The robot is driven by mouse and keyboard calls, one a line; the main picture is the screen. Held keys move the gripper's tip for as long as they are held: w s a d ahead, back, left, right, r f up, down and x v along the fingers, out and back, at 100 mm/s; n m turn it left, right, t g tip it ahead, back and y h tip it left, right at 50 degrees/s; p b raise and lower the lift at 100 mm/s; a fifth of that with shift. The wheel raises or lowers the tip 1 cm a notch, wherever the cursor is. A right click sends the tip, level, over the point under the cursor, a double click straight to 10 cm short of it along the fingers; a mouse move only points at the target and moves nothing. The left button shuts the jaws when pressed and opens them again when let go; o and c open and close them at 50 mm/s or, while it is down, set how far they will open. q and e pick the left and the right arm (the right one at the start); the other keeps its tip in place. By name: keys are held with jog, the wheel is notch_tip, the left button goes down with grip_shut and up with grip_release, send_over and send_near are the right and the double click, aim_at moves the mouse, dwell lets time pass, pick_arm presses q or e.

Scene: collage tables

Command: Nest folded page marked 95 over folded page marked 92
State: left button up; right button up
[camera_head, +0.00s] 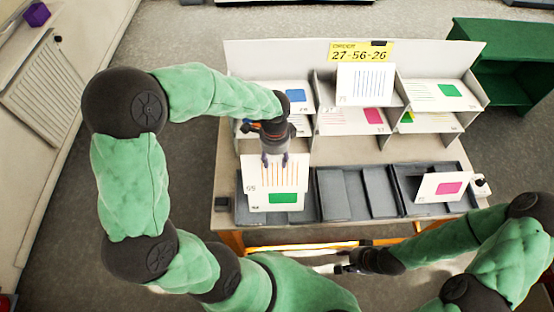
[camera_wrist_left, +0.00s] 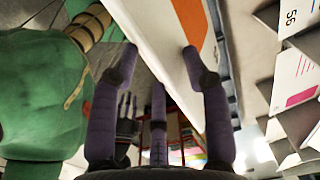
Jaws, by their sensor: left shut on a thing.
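The folded page with orange stripes (camera_head: 262,181), apparently the one marked 95, hangs in my left gripper (camera_head: 274,160). Its small mark at the lower left is hard to read. In the left wrist view a white page with an orange stripe (camera_wrist_left: 152,22) runs between the purple fingers of my left gripper (camera_wrist_left: 155,55). A folded page with a green rectangle (camera_head: 260,204), perhaps the one marked 92, shows directly below the striped page, which hides its upper part. I cannot tell whether the two touch. My right gripper (camera_head: 343,268) is low, in front of the table, with unclear fingers.
Grey trays (camera_head: 342,209) line the table front. A page with a pink rectangle (camera_head: 428,185) stands tilted at the right. Behind, a white rack (camera_head: 435,72) holds several pages under a yellow sign (camera_head: 360,51). The middle trays look empty.

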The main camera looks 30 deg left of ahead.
aim_at(276, 165)
pick_arm(q)
jog(key=shift+w+d+f+b, duration=0.1)
jog(key=shift+d+f+b, duration=0.05)
jog(key=shift+f+b, duration=0.95)
jog(key=shift+f, duration=0.2)
notch_tip(276, 165, down, 9)
jog(key=b, duration=0.7)
jog(key=shift+r, duration=0.2)
jog(key=shift+f+b, duration=1.9)
jog(key=shift+f, duration=0.75)
jog(key=shift+c, duration=0.2)
jog(key=o, duration=1)
notch_tip(276, 165, up, 12)
